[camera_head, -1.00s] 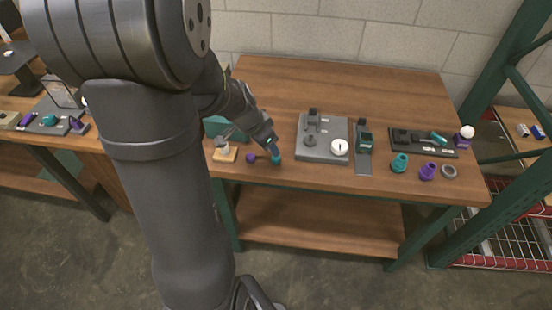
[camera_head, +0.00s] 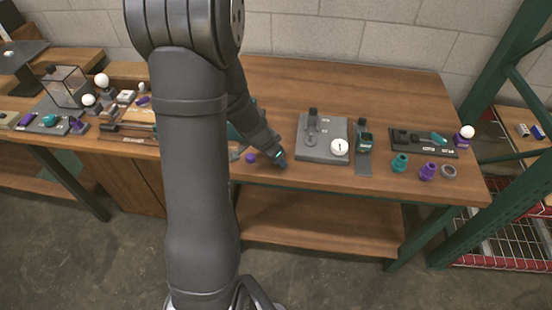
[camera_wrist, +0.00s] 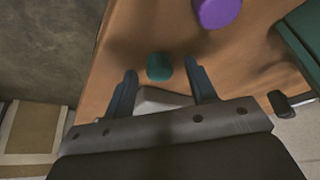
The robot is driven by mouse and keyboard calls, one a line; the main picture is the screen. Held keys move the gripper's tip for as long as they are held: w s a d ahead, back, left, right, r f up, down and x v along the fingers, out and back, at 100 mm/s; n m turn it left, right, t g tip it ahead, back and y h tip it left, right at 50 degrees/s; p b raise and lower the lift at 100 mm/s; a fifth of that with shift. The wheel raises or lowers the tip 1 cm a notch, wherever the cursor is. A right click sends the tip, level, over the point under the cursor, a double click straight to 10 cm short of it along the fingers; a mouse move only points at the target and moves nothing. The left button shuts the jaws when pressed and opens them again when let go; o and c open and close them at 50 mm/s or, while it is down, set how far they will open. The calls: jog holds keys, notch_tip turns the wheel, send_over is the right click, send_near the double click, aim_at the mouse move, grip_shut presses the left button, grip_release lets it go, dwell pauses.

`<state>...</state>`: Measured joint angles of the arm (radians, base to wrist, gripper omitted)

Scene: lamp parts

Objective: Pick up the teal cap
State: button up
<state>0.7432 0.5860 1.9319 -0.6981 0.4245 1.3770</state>
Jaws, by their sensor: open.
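The teal cap (camera_wrist: 159,66) stands on the wooden table, in the wrist view just ahead of and between my two fingertips. My gripper (camera_wrist: 161,72) is open, with one dark finger to each side of the cap and a gap visible on both sides. I cannot tell the exact height of the fingertips over the table. In the head view my gripper (camera_head: 281,160) is low at the table's front edge and hides the teal cap.
A purple cap (camera_wrist: 218,12) stands close by; it also shows in the head view (camera_head: 250,158). A green box (camera_wrist: 303,38) is at the right of the wrist view. A grey plate (camera_head: 323,148) with parts lies to the right. The table's front edge is near.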

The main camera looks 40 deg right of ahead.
jog(key=c, duration=1.1)
jog(key=shift+o, duration=0.2)
jog(key=shift+r, duration=0.1)
